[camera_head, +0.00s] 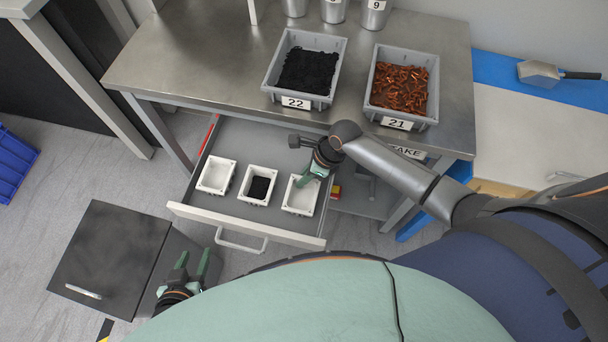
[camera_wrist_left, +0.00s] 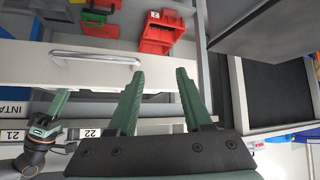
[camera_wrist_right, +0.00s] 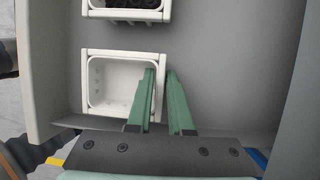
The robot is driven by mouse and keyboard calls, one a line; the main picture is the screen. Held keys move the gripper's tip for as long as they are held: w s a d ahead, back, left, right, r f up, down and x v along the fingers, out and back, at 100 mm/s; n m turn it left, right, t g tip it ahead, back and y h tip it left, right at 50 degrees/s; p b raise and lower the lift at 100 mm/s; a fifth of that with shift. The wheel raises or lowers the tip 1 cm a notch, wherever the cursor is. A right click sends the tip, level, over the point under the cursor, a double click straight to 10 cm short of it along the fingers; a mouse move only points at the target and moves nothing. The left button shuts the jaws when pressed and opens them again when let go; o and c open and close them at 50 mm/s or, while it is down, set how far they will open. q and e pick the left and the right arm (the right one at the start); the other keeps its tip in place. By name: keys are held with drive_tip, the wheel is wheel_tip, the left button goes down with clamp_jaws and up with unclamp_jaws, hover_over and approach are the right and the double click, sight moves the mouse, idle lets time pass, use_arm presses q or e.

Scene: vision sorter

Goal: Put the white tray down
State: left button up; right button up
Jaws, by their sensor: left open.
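Three small white trays stand in a row in the open grey drawer. The right white tray (camera_head: 301,196) looks empty and also shows in the right wrist view (camera_wrist_right: 93,85). My right gripper (camera_head: 314,176) is shut on its side wall, one finger inside and one outside (camera_wrist_right: 161,75). I cannot tell whether this tray touches the drawer floor. The middle white tray (camera_head: 246,198) holds black parts, and the left white tray (camera_head: 215,176) looks empty. My left gripper (camera_head: 193,264) is open and empty in front of the drawer; its fingers show apart in the left wrist view (camera_wrist_left: 159,75).
The drawer front (camera_head: 245,224) with its handle (camera_head: 241,240) lies between my left gripper and the trays. Grey bin 22 (camera_head: 296,102) with black parts and grey bin 21 (camera_head: 398,122) with copper-coloured parts stand on the metal table (camera_head: 190,60). A dark cabinet (camera_head: 110,255) stands at lower left.

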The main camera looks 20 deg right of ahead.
drive_tip(key=o, duration=0.3)
drive_tip(key=p+v, duration=0.3)
drive_tip(key=v, duration=0.9)
drive_tip(key=s+f+n+t, duration=0.1)
drive_tip(key=n, duration=0.2)
drive_tip(key=s+a+f+n+t, duration=0.1)
drive_tip(key=f+n, duration=0.1)
drive_tip(key=n, duration=0.2)
drive_tip(key=s+a+f+n+t, duration=0.1)
drive_tip(key=n, duration=0.3)
drive_tip(key=shift+s+a+f, duration=0.1)
drive_tip(key=shift+a+f, duration=0.15)
drive_tip(key=shift+f, duration=0.15)
drive_tip(key=s+n+t, duration=0.1)
drive_tip(key=n, duration=0.3)
drive_tip(key=s+f+n+t, duration=0.1)
drive_tip(key=n, duration=0.1)
drive_tip(key=shift+s+d+n+t+h, duration=0.15)
drive_tip(key=shift+s+n+t+h, duration=0.15)
drive_tip(key=shift+s+n+h, duration=0.1)
drive_tip(key=s+n, duration=0.1)
drive_tip(key=n, duration=0.2)
drive_tip(key=s+n+t, duration=0.1)
drive_tip(key=n, duration=0.2)
drive_tip(key=s+d+n+t+h, duration=0.1)
drive_tip(key=s+n, duration=0.1)
drive_tip(key=n, duration=0.1)
drive_tip(key=shift+r, duration=0.25)
